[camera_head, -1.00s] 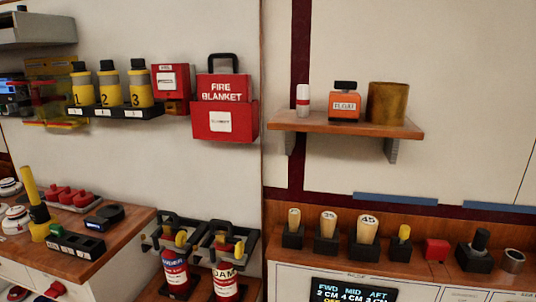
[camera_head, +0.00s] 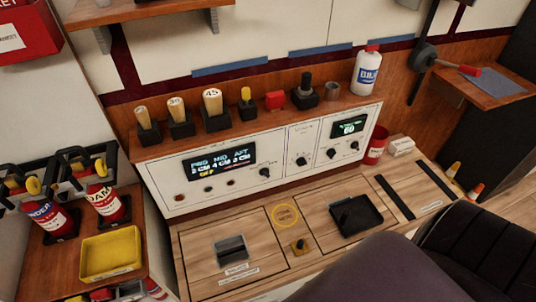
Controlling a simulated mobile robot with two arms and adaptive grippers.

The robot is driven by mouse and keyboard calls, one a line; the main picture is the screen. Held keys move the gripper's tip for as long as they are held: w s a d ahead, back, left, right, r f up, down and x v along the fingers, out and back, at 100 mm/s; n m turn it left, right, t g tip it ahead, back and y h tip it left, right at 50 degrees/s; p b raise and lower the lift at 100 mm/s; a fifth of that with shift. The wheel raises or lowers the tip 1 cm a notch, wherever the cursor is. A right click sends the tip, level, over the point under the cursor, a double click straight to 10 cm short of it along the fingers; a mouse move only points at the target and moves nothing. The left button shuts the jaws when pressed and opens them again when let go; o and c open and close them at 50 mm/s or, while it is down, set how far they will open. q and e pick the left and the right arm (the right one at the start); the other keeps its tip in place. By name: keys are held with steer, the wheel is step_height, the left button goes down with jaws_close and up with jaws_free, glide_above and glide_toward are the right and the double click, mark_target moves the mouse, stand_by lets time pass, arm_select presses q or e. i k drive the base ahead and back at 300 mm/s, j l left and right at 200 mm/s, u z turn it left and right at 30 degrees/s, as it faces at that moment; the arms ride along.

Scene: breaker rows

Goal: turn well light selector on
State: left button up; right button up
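A white control panel (camera_head: 225,188) stands against the back wall under a wooden ledge. It carries several small black rotary knobs: one right of the large display (camera_head: 265,172), one on the middle section (camera_head: 302,161), and two under the small green display (camera_head: 332,153). The labels beside the knobs are too small to read, so I cannot tell which is the well light selector or how it is set. The large display (camera_head: 222,163) reads FWD, MID, AFT with centimetre values. Neither of my grippers shows in this view.
The wooden ledge (camera_head: 350,103) holds plugs, a red block and a white bottle (camera_head: 367,70). A wooden counter (camera_head: 330,255) with a black tray (camera_head: 357,215) lies before the panel. A dark seat (camera_head: 485,250) is at lower right.

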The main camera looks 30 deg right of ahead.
mark_target(354, 145)
steer(key=z, duration=1.85)
